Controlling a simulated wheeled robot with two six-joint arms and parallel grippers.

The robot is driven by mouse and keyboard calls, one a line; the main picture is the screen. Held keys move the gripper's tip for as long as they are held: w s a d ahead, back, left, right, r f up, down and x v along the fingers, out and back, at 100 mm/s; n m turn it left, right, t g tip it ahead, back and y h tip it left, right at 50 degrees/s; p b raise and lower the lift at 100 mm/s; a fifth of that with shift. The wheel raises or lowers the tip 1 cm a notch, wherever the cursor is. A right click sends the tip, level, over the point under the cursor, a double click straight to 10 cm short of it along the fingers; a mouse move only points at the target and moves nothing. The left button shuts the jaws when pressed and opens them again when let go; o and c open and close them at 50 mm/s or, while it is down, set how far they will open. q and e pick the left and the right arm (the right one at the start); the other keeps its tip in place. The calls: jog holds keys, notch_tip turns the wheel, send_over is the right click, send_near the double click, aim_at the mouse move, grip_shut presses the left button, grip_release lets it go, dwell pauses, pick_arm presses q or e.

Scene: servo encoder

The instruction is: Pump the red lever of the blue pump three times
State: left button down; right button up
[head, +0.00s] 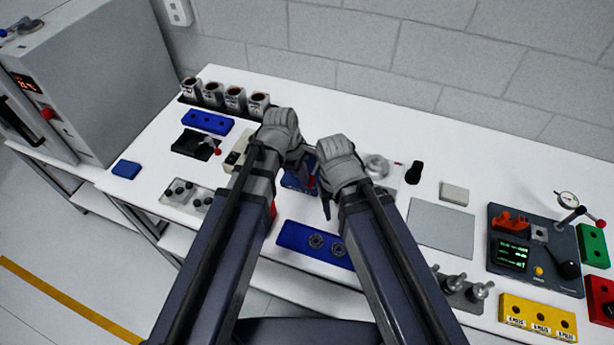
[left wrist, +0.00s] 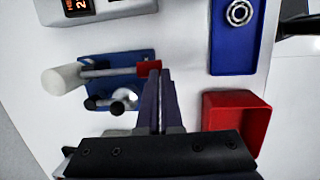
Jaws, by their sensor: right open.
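The blue pump (head: 297,182) stands on the white bench and is partly hidden by my grippers in the head view. In the left wrist view the blue pump (left wrist: 116,66) shows a grey rod, a pale cylinder and black knobs. The red lever end (left wrist: 147,68) is at the fingertips of my left gripper (left wrist: 160,74), whose fingers look pressed together. The red end lies at the left finger's tip, not clearly between the fingers. My left gripper (head: 302,160) is over the pump in the head view. My right gripper (head: 324,200) is open, just right of the pump.
A red bin (left wrist: 236,118) stands beside the pump; my left arm mostly hides it in the head view. A grey plate (head: 440,228) and a dark instrument panel (head: 536,255) are to the right.

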pick_arm(q)
jog(key=s+a+p+v, duration=0.1)
jog(key=s+p+v, duration=0.1)
jog(key=p+v, duration=0.8)
jog(key=shift+s+a+r+p, duration=0.2)
jog(key=shift+s+r+p, duration=0.15)
jog(key=shift+r, duration=0.6)
pick_arm(e)
notch_tip(320, 180, up, 12)
jog(key=shift+s+d+f, duration=0.15)
jog(key=shift+d+f, duration=0.05)
jog(key=shift+d, duration=0.05)
jog(key=shift+f, duration=0.1)
